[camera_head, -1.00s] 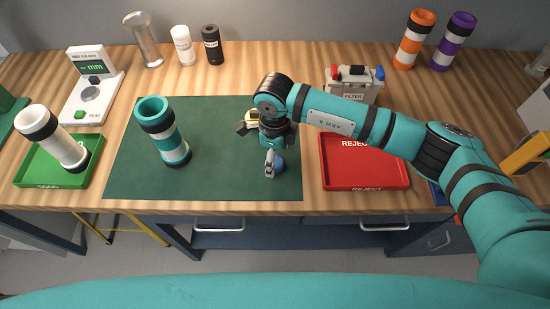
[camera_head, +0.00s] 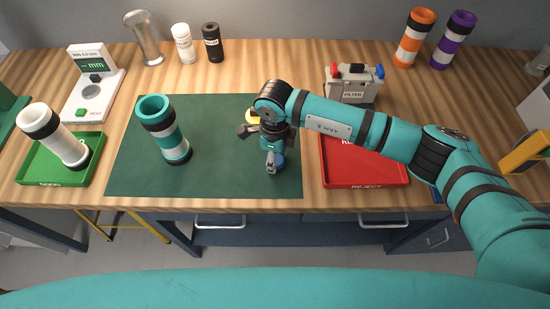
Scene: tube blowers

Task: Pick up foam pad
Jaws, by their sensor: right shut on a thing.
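My right gripper (camera_head: 272,163) points down over the dark green mat (camera_head: 225,180), right of the teal-and-white tube (camera_head: 165,130). It is shut on a small blue piece (camera_head: 279,160), which appears to be the foam pad. The gripper hides most of this piece, and I cannot tell whether it still touches the mat. A small yellow thing (camera_head: 252,118) shows partly behind the gripper. My left gripper is not in view.
A red reject tray (camera_head: 365,186) lies to the right, under my right arm. A green tray (camera_head: 32,172) with a white-and-black tube (camera_head: 53,136) is at the left. A filter box (camera_head: 352,88) stands behind. The mat's front middle is clear.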

